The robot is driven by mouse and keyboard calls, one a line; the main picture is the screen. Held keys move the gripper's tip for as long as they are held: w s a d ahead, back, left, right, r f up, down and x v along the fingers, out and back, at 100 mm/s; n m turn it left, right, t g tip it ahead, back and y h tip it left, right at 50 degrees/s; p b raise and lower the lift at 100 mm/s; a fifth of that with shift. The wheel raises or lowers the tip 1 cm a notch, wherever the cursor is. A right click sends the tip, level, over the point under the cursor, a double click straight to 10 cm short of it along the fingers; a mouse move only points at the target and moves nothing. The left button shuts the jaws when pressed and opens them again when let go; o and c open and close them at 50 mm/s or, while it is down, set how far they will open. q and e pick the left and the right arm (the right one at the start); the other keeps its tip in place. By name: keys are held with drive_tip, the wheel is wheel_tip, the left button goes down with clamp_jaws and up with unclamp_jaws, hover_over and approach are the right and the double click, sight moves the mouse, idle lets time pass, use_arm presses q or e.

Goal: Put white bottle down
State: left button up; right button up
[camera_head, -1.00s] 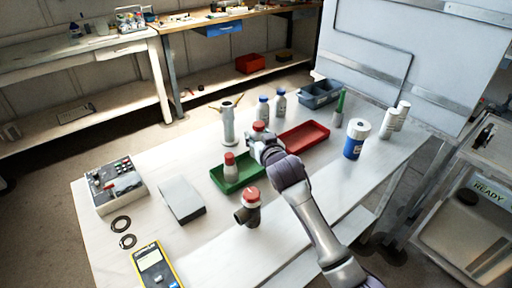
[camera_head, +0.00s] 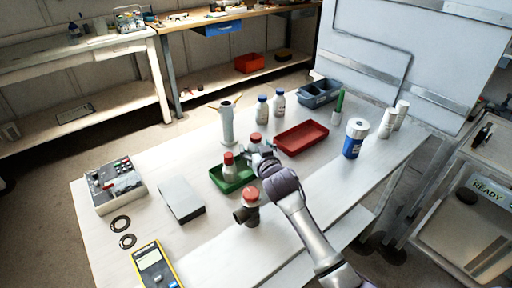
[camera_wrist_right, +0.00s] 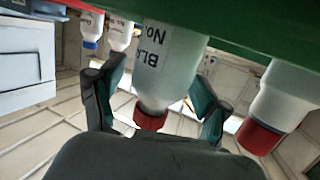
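The white bottle with a red cap and black lettering (camera_wrist_right: 172,65) is upside down in the right wrist view, its base hidden behind the green tray's edge. In the head view its red cap (camera_head: 256,137) shows just beyond my right gripper (camera_head: 257,151). The right gripper (camera_wrist_right: 160,95) has its fingers apart on either side of the bottle, with a visible gap at the left finger. The green tray (camera_head: 217,180) holds a second red-capped bottle (camera_head: 229,168), which also shows in the right wrist view (camera_wrist_right: 278,105). My left gripper is not in view.
A red tray (camera_head: 302,138) lies right of the gripper. Two blue-capped bottles (camera_head: 279,103) stand behind. A dark pipe fitting with a red top (camera_head: 248,208) stands in front. A grey block (camera_head: 181,199) lies to the left. A blue-white container (camera_head: 355,139) stands to the right.

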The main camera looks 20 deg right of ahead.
drive_tip(key=shift+r, duration=0.25)
drive_tip(key=shift+s, duration=0.35)
drive_tip(key=s+r, duration=0.2)
drive_tip(key=s, duration=0.9)
drive_tip(key=shift+r, duration=0.1)
